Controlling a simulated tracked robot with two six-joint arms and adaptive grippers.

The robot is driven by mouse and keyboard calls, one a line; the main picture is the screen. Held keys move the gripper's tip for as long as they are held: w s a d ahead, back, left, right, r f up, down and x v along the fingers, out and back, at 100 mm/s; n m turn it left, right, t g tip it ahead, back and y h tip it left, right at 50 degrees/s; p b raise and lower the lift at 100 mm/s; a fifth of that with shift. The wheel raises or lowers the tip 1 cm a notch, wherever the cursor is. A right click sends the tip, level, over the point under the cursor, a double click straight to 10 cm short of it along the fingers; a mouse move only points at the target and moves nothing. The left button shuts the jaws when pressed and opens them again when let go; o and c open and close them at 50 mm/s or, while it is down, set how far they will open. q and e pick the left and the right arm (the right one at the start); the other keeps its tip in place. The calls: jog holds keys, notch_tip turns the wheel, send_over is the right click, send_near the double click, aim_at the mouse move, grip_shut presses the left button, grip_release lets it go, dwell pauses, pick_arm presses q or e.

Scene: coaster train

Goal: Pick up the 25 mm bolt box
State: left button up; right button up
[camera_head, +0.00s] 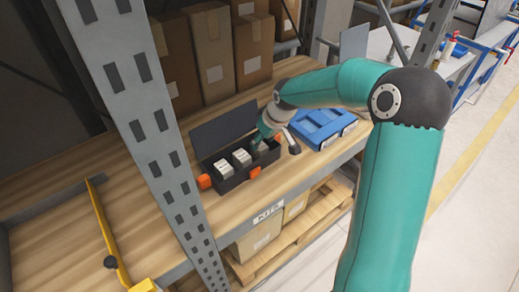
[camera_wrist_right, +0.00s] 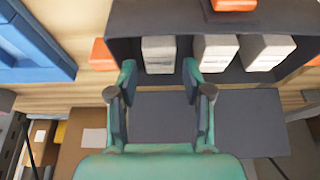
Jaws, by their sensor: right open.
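A dark case (camera_head: 232,182) with its lid open stands on the wooden shelf and holds small pale boxes. Two pale boxes, one (camera_head: 222,168) and another (camera_head: 242,157), show clearly in the head view. The right wrist view shows three: a left box (camera_wrist_right: 158,54), a middle box (camera_wrist_right: 215,53) and a right box (camera_wrist_right: 266,52). I cannot read which is the 25 mm bolt box. My right gripper (camera_head: 276,141) is at the right end of the case. In the wrist view its open, empty fingers (camera_wrist_right: 160,75) point towards the left box, one either side. My left gripper is not in view.
A blue tray (camera_head: 322,128) sits right of the case, close to my right gripper. Cardboard boxes (camera_head: 212,55) stand behind. A grey upright post (camera_head: 140,115) rises left of the case. A yellow-handled tool (camera_head: 105,232) lies on the left shelf part.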

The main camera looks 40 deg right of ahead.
jog(key=p+x, duration=0.1)
jog(key=x, duration=0.3)
jog(key=shift+w+f, duration=0.1)
jog(key=shift+f, duration=0.1)
grip_shut()
jog(key=shift+r, duration=0.1)
